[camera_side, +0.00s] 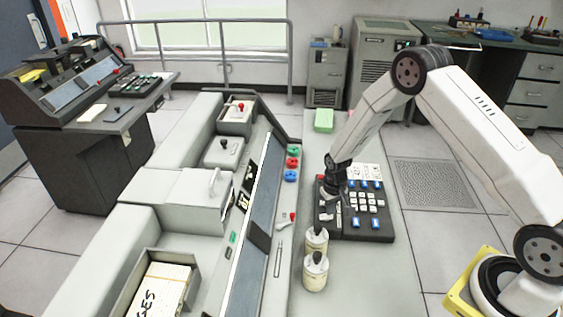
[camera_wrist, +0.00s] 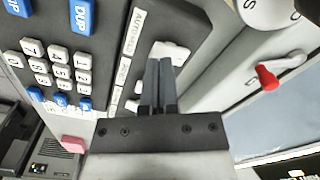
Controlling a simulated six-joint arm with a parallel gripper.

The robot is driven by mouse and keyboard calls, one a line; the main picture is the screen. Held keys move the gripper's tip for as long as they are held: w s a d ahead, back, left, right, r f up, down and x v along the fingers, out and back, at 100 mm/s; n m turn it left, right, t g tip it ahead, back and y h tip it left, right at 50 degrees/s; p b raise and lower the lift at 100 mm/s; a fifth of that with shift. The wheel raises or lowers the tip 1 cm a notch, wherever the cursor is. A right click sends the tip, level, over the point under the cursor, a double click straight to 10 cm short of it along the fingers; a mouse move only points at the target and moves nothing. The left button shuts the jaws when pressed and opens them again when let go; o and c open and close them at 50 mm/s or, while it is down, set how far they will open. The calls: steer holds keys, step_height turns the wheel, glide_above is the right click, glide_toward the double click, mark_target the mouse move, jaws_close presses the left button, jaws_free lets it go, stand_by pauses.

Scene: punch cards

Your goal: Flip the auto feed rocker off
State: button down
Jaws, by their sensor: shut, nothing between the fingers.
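The black keypad (camera_side: 352,232) lies on the grey bench with white and blue keys; it also shows in the wrist view (camera_wrist: 200,22). A white rocker (camera_wrist: 176,48) sits near its edge, beside a pale label strip (camera_wrist: 131,38) that seems to read AUTO FEED. Which way the rocker is tilted is hard to tell. My gripper (camera_wrist: 162,65) is shut and empty, its fingertips over the rocker's near side. I cannot tell if they touch it. In the side view my gripper (camera_side: 331,200) is low over the keypad's left part, hiding some of it.
Two cream canisters (camera_side: 316,272) stand just in front of the keypad. A red-tipped lever (camera_wrist: 268,77) is on the machine panel to the right in the wrist view. A green block (camera_side: 324,120) lies behind. Bench right of the keypad looks clear.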

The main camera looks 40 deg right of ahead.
mark_target(330, 217)
steer(key=shift+f, duration=0.65)
stand_by(0.6)
steer(key=shift+r, duration=0.15)
steer(key=shift+r, duration=3.3)
steer(key=shift+r, duration=0.1)
steer(key=s+a+r+n+t, duration=0.1)
steer(key=s+a+r, duration=0.2)
steer(key=s+r, duration=0.4)
steer(key=s+a+r+n+t, duration=0.1)
steer(key=s+a+r, duration=0.3)
steer(key=s+r, duration=0.4)
steer(key=shift+s+a+r+n+t, duration=0.15)
steer(key=shift+s+r+n+t, duration=0.25)
steer(key=shift+s, duration=0.7)
